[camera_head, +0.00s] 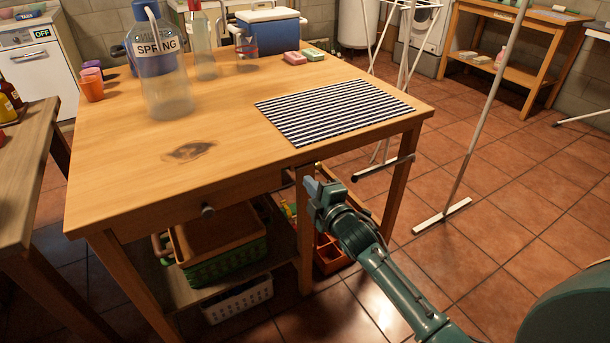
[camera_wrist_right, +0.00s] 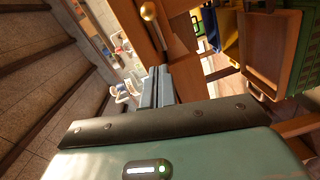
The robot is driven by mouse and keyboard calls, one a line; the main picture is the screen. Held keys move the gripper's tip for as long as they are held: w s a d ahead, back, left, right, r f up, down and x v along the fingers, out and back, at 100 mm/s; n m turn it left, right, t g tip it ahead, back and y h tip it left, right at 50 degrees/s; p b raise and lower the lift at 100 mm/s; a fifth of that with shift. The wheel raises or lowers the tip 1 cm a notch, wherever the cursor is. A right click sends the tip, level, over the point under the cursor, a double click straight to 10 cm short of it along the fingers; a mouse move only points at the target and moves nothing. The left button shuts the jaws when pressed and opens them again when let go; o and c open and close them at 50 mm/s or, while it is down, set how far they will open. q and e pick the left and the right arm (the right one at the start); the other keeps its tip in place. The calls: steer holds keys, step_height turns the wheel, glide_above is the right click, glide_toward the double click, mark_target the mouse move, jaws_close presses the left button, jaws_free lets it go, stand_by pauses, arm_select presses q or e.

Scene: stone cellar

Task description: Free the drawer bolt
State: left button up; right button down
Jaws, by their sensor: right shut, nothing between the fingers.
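My right gripper (camera_head: 311,186) is shut and empty, just below and in front of the table's near edge, to the right of the knob. In the right wrist view its fingertips (camera_wrist_right: 160,72) are together. A brass ball-shaped knob (camera_wrist_right: 148,11) shows there beyond the fingertips, apart from them; I cannot tell whether it is the drawer's knob or the bolt's. No bolt can be made out clearly. My left gripper is not in view.
On the table are a glass bottle labelled SPRING (camera_head: 165,85), a striped mat (camera_head: 325,112) and orange and purple cups (camera_head: 91,88). A green crate (camera_head: 225,255) and a white basket (camera_head: 238,300) sit below. A white rack (camera_head: 405,60) stands behind; floor at right is partly free.

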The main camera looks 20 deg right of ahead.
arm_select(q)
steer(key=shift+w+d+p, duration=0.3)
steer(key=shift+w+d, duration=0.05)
arm_select(e)
steer(key=s+d, duration=0.1)
steer(key=s, duration=0.5)
steer(key=shift+r, duration=0.15)
steer(key=shift+s+d, duration=0.1)
